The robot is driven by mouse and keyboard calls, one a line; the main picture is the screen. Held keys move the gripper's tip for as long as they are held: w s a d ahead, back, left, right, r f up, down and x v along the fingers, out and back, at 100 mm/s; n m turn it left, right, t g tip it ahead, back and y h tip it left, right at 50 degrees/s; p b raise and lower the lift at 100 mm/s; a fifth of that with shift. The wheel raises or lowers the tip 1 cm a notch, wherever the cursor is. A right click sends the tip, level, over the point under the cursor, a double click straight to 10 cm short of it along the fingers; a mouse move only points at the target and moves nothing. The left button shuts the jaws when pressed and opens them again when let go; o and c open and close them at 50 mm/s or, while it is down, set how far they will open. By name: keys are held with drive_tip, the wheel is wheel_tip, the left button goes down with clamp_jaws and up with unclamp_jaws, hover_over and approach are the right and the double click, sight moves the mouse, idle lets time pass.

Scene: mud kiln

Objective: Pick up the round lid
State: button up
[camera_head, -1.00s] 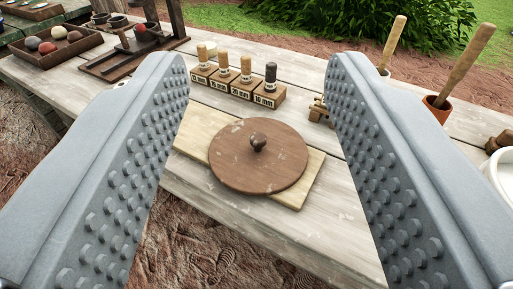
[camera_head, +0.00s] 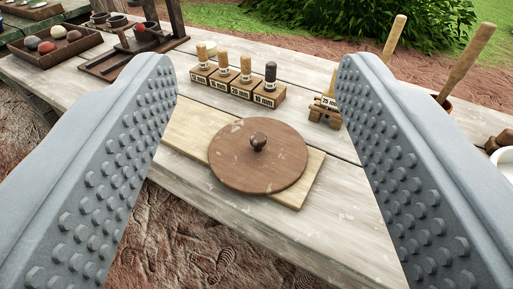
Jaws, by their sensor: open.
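The round lid (camera_head: 232,170) is a flat brown wooden disc with a small dark knob (camera_head: 258,141) at its centre. It lies on a pale wooden board (camera_head: 188,130) near the front edge of the plank table. My gripper (camera_head: 257,75) is open and empty. Its two grey studded fingers stand wide apart at the left and right of the view, with the lid showing between them, farther off. Neither finger appears to touch the lid or its knob.
Several labelled blocks with pegs (camera_head: 238,85) stand in a row behind the lid on the table (camera_head: 310,70). A small wooden stand (camera_head: 325,110) is to their right. A tray of coloured balls (camera_head: 50,45) is at far left. Wooden handles (camera_head: 465,60) rise at right.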

drive_tip(key=w+f+g, duration=0.2)
drive_tip(key=w+g, duration=0.4)
drive_tip(key=w, duration=0.5)
drive_tip(key=m+g, duration=0.1)
drive_tip(key=g, duration=1)
approach(258, 136)
wheel_tip(258, 136, down, 10)
drive_tip(key=shift+f, duration=0.15)
drive_tip(key=shift+w, duration=0.1)
drive_tip(key=c, duration=1)
